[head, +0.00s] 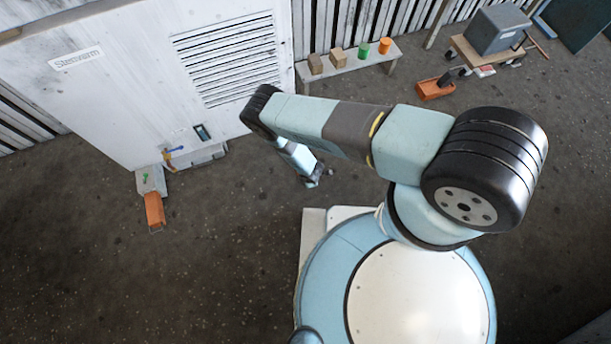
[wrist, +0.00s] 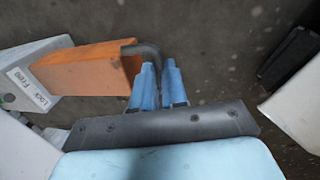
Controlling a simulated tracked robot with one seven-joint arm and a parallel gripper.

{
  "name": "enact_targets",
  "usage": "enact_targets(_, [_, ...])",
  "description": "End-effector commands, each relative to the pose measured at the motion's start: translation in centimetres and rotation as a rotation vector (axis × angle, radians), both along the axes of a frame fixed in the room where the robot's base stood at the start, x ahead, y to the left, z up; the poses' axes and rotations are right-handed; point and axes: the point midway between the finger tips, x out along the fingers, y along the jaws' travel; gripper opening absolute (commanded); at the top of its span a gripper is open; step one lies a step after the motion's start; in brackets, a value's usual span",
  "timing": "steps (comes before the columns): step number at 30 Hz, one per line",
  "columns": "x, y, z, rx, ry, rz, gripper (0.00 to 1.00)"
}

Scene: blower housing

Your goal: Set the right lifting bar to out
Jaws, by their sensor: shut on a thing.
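In the wrist view, an orange lifting bar (wrist: 90,68) sticks out of a grey bracket (wrist: 25,78) labelled LOCK and FREE. A dark bent rod handle (wrist: 142,50) sits at the bar's outer end. My gripper (wrist: 158,75) has its two blue fingers closed around the downward leg of this handle, which is partly hidden between them. In the head view my gripper (head: 314,182) is low, right of the white housing (head: 110,85); the bar it holds cannot be made out there.
Another orange bar (head: 154,210) sticks out of a grey bracket (head: 150,180) at the housing's lower left. A bench (head: 350,65) with small blocks and cups stands behind. A grey box (head: 497,30) on a low table is at the back right.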

Motion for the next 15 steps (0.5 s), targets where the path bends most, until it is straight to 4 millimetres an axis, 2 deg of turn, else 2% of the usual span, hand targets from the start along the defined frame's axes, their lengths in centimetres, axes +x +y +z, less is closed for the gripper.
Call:
enact_targets(1, [-0.49, -0.29, -0.06, -0.005, 0.006, 0.000, 0.00])
enact_targets(9, [-0.78, -0.42, -0.10, -0.008, 0.011, -0.002, 0.00])
enact_targets(10, [-0.81, -0.43, -0.10, -0.008, 0.011, -0.002, 0.14])
enact_targets(15, [-0.73, -0.42, -0.11, -0.007, 0.010, -0.002, 0.31])
